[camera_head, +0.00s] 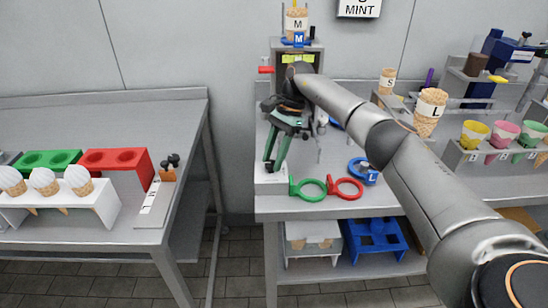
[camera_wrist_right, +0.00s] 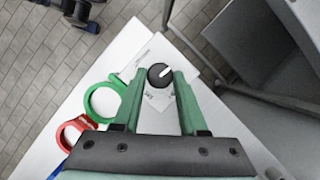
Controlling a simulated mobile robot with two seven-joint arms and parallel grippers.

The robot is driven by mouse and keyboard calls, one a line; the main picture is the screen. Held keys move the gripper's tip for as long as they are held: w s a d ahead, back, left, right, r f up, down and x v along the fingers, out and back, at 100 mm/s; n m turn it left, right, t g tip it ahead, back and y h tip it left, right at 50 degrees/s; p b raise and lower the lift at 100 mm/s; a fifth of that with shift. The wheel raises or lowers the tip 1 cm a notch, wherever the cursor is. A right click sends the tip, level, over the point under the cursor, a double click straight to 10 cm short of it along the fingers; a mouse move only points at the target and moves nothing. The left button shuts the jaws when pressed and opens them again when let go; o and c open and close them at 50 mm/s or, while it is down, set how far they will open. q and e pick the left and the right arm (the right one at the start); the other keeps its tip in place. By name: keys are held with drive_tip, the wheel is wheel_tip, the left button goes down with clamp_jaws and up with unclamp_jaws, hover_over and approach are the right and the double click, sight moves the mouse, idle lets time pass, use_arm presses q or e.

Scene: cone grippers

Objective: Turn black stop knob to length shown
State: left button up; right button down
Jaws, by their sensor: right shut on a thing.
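The black knob (camera_wrist_right: 159,76) is round with a white pointer line, angled to the upper right in the wrist view. It sits on a white plate (camera_wrist_right: 157,108) with small markings too small to read. My right gripper (camera_wrist_right: 159,78) has its two green fingers on either side of the knob, shut on it. My left gripper is not in view.
A green ring (camera_head: 310,197) and a red ring (camera_head: 347,196) are just right of the white box. A separate table (camera_head: 70,112) with cone holders is on the left, across a gap.

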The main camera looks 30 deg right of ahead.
drive_tip(key=shift+n, duration=0.5)
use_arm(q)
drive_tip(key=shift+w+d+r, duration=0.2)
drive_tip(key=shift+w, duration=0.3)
use_arm(e)
drive_tip(key=shift+n, duration=0.3)
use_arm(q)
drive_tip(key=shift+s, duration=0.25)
use_arm(e)
drive_tip(key=shift+c, duration=2.2)
unclamp_jaws()
drive_tip(key=shift+r, duration=0.1)
